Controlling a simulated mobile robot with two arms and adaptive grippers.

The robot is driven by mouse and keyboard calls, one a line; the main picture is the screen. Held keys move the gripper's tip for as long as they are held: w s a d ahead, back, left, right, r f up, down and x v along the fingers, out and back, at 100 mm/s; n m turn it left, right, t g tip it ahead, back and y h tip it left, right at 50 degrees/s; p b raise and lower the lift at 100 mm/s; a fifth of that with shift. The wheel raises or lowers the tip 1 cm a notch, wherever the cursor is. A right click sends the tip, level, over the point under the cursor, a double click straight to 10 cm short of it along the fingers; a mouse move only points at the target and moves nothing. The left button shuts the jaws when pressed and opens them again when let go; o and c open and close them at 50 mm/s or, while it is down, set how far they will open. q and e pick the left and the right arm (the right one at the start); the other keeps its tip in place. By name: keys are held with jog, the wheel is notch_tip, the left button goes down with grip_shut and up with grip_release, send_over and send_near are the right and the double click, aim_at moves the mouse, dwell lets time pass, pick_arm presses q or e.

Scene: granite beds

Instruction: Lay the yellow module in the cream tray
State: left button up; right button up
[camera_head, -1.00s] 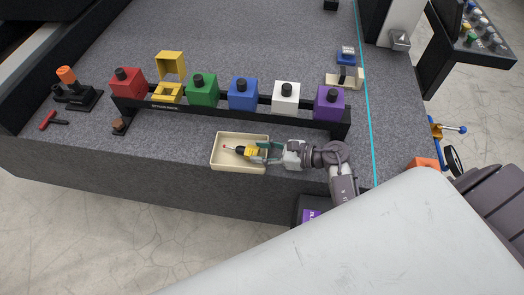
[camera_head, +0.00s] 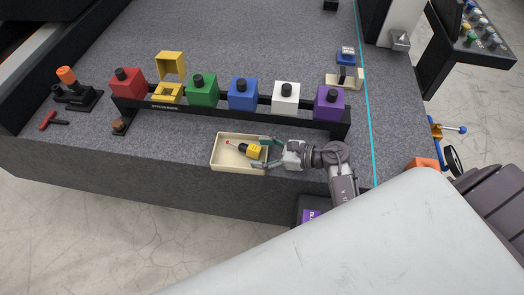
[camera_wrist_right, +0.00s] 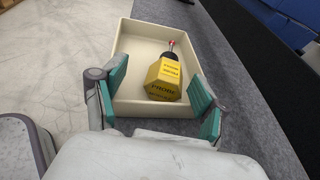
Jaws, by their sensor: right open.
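The yellow module (camera_head: 254,151), with a black collar and a red-tipped probe, lies on its side inside the cream tray (camera_head: 219,165). In the right wrist view the module (camera_wrist_right: 165,80) rests on the floor of the tray (camera_wrist_right: 125,68), its red tip toward the far end. My right gripper (camera_head: 266,153) is open at the tray's right end. In the right wrist view its two teal fingers (camera_wrist_right: 158,100) stand apart on either side of the module's near end, with gaps to it. My left gripper is not in view.
Behind the tray a black rack (camera_head: 180,107) holds red, green, blue, white and purple blocks. A joystick (camera_head: 72,88) and red tool (camera_head: 50,121) are at left.

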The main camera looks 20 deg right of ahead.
jog(key=shift+s+d, duration=0.1)
jog(key=shift+s+d+r+p, duration=0.6)
jog(key=shift+s+d+r, duration=0.35)
jog(key=shift+d+r, duration=0.05)
jog(key=v, duration=1.2)
dwell(1.1)
